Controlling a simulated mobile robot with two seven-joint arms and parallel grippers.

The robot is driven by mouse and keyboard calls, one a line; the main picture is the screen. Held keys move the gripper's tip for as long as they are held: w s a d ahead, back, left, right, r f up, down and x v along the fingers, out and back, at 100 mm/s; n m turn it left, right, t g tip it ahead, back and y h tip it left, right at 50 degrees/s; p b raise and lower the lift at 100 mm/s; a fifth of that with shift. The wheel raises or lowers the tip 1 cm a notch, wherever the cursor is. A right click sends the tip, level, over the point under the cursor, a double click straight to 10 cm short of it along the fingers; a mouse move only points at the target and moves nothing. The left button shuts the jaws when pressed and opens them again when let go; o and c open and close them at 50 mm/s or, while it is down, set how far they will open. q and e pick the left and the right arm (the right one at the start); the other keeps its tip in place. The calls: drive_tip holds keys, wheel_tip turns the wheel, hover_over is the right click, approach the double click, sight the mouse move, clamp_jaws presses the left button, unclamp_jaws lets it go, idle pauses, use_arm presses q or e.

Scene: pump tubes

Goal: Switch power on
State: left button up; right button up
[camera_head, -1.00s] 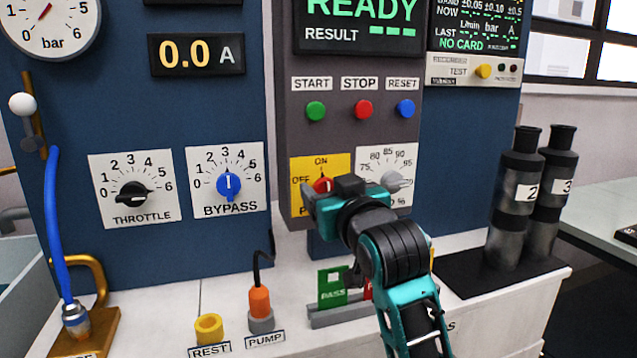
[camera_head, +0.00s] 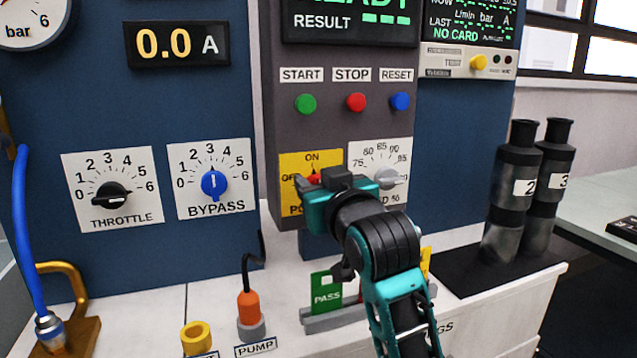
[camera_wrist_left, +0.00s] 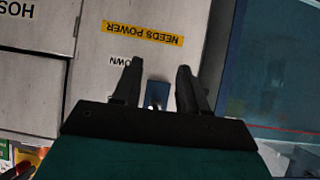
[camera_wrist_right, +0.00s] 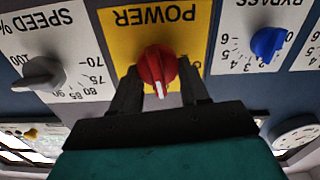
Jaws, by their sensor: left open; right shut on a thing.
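The red power knob (camera_wrist_right: 157,70) sits on the yellow POWER plate (camera_wrist_right: 115,45) in the right wrist view, which shows the panel upside down. Its white pointer points down in that picture, toward the ON side. My right gripper (camera_wrist_right: 159,85) is shut on the knob, one finger on each side. In the head view the gripper covers most of the knob (camera_head: 314,178) and part of the yellow plate (camera_head: 325,160). My left gripper (camera_wrist_left: 155,75) is open and empty, over a pale surface with a "NEEDS POWER" label (camera_wrist_left: 143,32).
The grey SPEED knob (camera_head: 387,179) is close right of my right gripper. The blue BYPASS knob (camera_head: 213,184) is to its left. START, STOP and RESET buttons (camera_head: 356,102) are above. The ammeter (camera_head: 177,43) reads 0.0 A. Dark bottles (camera_head: 512,190) stand on the right.

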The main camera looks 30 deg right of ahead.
drive_tip(key=c, duration=0.5)
drive_tip(key=shift+o, duration=0.2)
drive_tip(key=shift+r+m+p, duration=0.1)
drive_tip(key=shift+m+p, duration=0.6)
drive_tip(key=shift+p, duration=0.15)
drive_tip(key=o, duration=1.1)
drive_tip(key=shift+c, duration=0.2)
